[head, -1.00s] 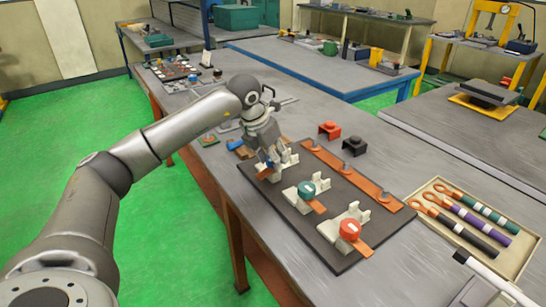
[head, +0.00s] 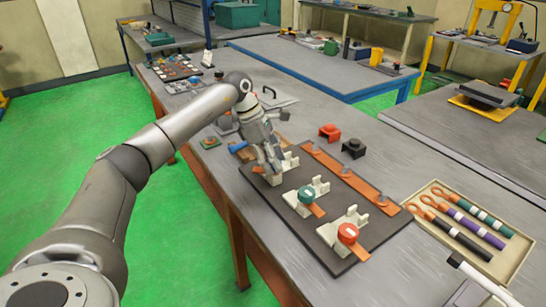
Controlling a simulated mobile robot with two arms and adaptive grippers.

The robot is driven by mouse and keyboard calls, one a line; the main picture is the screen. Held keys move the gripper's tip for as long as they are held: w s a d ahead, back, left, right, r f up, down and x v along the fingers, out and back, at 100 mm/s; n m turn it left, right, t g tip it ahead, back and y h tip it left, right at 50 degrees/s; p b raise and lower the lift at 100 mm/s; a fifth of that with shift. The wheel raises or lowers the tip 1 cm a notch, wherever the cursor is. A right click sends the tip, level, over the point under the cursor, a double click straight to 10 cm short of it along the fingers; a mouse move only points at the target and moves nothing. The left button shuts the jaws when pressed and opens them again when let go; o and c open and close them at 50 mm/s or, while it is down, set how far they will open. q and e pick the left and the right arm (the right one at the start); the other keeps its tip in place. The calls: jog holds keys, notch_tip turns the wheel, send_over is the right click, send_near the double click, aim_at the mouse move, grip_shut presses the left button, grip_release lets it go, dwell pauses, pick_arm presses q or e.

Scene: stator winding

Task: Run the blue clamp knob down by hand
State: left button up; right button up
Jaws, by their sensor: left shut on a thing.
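My left gripper (head: 273,172) reaches down onto the far-left clamp of the dark board (head: 325,253). Its fingers are shut around the blue clamp knob, which they hide from view. The white clamp block (head: 290,162) shows beside the fingers. A green knob (head: 306,194) and a red knob (head: 347,233) sit on the two nearer clamps, each over a copper-coloured strip. My right gripper is not in view.
A copper bar (head: 350,176) runs along the board's right side. Red (head: 330,131) and black (head: 354,148) caps stand behind it. A tray (head: 512,255) of banded leads lies at right. A blue-handled tool (head: 237,147) lies left of the gripper.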

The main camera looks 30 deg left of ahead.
pick_arm(q)
jog(key=shift+w+a+r+m+g+h, duration=0.1)
jog(key=shift+r+m+g, duration=0.1)
jog(key=shift+m, duration=0.4)
jog(key=shift+w+d+r+m+g+h, duration=0.1)
jog(key=shift+m+g, duration=0.1)
jog(key=shift+m, duration=0.4)
jog(key=shift+w+a+r+m+g+h, duration=0.1)
jog(key=shift+m+g, duration=0.1)
jog(key=shift+m, duration=0.4)
jog(key=o, duration=0.9)
jog(key=shift+s, duration=0.1)
jog(key=shift+c, duration=0.2)
jog(key=shift+o, duration=0.6)
jog(key=shift+f, duration=0.15)
jog(key=v, duration=1.2)
